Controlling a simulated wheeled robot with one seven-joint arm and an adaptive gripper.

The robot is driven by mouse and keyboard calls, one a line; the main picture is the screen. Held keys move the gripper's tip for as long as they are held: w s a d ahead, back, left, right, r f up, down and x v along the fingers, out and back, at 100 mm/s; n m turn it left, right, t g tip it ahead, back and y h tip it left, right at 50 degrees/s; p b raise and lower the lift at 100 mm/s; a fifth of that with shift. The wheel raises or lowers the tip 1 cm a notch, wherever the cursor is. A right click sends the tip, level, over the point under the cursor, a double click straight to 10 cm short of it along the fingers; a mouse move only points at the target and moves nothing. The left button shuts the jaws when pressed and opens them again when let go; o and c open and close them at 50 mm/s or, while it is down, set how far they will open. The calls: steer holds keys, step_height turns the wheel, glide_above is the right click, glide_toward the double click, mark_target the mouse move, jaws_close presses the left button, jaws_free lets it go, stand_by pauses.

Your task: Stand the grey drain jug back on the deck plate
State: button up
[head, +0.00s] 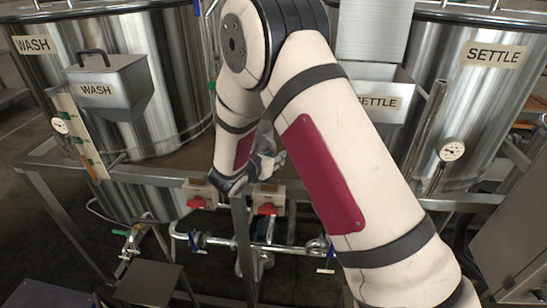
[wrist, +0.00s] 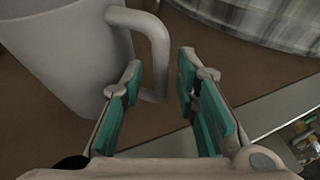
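The grey drain jug (wrist: 68,50) fills the upper left of the wrist view, with its loop handle (wrist: 158,45) on its right side. A brown surface (wrist: 150,122) lies below and behind it. I cannot tell whether the jug stands fully upright. My gripper (wrist: 160,75) has its teal-padded fingers spread, one on each side of the handle's lower part. A gap shows between the handle and the right finger; contact on the left is unclear. In the head view my arm largely hides the gripper, and I cannot make out the jug clearly there.
The WASH tank (head: 170,75) stands left and the SETTLE tank (head: 482,110) right, each with a labelled box. A metal frame rail (head: 150,174), red-handled valves (head: 268,208) and pipes cross below. A small grey platform (head: 148,284) is at lower left. A curved metal wall (wrist: 265,28) shows beyond the handle.

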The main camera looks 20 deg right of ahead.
steer(key=shift+r, duration=0.1)
steer(key=shift+s+a+r, duration=0.1)
steer(key=shift+a+r, duration=0.05)
steer(key=v, duration=1.1)
steer(key=shift+s+a+r+b, duration=0.15)
steer(key=shift+s+a+b, duration=0.1)
steer(key=shift+b, duration=0.15)
steer(key=s+d+r+m+g+y, duration=0.1)
steer(key=s+d+r+m+g, duration=0.6)
steer(key=s+d+r+m, duration=0.7)
steer(key=s+a+r+m+t+y, duration=0.1)
steer(key=s+a+m+y, duration=0.2)
steer(key=s+m, duration=0.3)
steer(key=s+a+r+m+t+y, duration=0.1)
steer(key=s+a+r+m+y, duration=0.1)
steer(key=s+m+y, duration=0.3)
steer(key=s+m, duration=0.2)
steer(key=s, duration=0.2)
steer(key=shift+a+r+t, duration=0.3)
steer(key=shift+a, duration=0.1)
